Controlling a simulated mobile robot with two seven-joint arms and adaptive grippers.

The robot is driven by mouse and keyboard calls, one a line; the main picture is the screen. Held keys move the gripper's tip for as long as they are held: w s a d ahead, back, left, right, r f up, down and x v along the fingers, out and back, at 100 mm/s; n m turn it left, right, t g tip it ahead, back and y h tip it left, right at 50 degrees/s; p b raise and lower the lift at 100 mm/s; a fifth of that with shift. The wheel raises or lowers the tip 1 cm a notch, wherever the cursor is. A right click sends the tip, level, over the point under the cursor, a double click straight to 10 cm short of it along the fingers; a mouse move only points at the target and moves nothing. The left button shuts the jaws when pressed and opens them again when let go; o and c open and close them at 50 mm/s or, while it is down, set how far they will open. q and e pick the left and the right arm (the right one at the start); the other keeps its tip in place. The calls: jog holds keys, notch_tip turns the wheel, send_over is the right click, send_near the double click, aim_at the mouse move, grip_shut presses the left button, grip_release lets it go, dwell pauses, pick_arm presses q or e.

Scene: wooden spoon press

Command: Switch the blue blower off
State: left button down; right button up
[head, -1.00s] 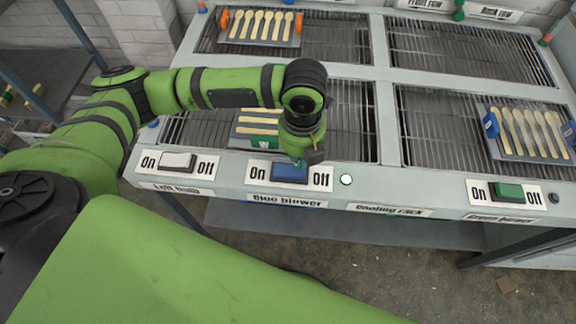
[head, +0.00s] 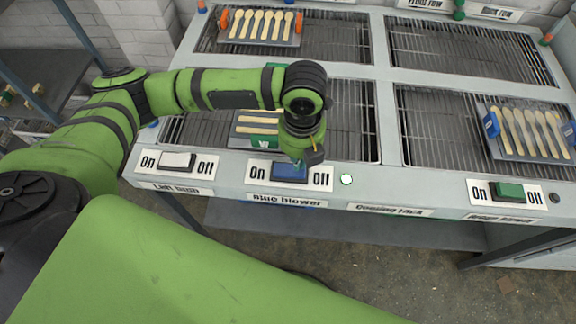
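The blue blower switch (head: 289,173) is a blue rocker between the words On, at its left, and Off, at its right. It sits on the front edge of the cooling rack, above the label Blue blower (head: 285,201). A round white lamp (head: 346,179) to its right looks lit. My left gripper (head: 299,163) points down at the top edge of the blue rocker, near its right half. I cannot tell whether it touches it. Its fingers are mostly hidden by the wrist, so their opening does not show. My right gripper is out of view.
A white switch (head: 178,160) lies to the left and a green switch (head: 508,191) to the right, with a dark lamp (head: 554,198) beside it. Trays of wooden spoons (head: 262,26) (head: 527,133) lie on the grates. Another tray (head: 256,124) is partly behind my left wrist.

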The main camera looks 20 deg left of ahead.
pick_arm(q)
jog(key=shift+f+b, duration=0.4)
jog(key=shift+f, duration=0.5)
jog(key=shift+r, duration=0.1)
dwell(0.3)
notch_tip(320, 180, up, 7)
jog(key=p, duration=0.8)
dwell(0.3)
